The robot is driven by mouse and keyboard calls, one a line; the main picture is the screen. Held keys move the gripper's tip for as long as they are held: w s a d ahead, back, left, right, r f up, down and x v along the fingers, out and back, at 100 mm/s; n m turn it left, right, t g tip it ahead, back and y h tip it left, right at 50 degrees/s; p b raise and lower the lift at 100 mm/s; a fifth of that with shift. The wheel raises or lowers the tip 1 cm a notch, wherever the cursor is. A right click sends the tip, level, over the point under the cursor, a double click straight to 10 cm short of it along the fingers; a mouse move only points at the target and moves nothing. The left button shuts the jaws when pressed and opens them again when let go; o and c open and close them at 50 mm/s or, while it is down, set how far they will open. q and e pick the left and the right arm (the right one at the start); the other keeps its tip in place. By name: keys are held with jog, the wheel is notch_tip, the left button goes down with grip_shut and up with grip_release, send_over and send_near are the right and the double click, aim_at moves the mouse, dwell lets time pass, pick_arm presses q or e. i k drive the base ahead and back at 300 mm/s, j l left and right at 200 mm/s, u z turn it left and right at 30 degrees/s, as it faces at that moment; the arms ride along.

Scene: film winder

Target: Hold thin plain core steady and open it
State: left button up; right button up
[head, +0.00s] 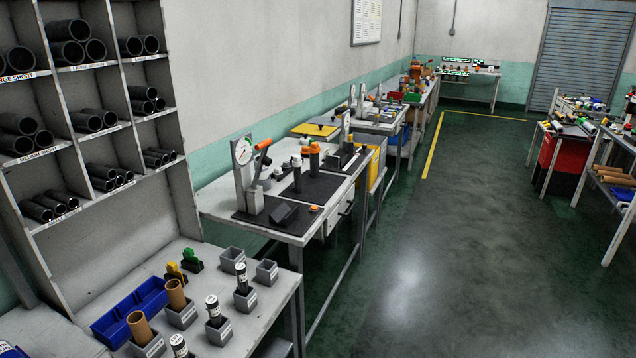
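Two plain brown tubes stand upright in grey holders on the near bench: a front one (140,327) and a rear one (176,293). I cannot tell which of these is the thin plain core, and the holder labels are too small to read. Neither of my grippers shows in this view.
A blue bin (128,312) sits left of the holders. Two empty grey holders, yellow and green clips (191,260) stand behind. A shelf rack (100,73) holds black tubes. The bench beyond has a dial press (243,165). The floor (430,240) at right is clear.

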aim_at(297, 170)
jog(key=i+l+u, duration=0.2)
jog(key=i+l, duration=0.15)
jog(key=l, duration=0.15)
jog(key=i+l+u, duration=0.15)
jog(key=i+l, duration=0.2)
jog(key=l, duration=0.3)
jog(key=i+l+u, duration=0.1)
jog(key=l, duration=0.2)
jog(key=i+l, duration=0.15)
jog(key=l, duration=0.2)
jog(key=u, duration=0.05)
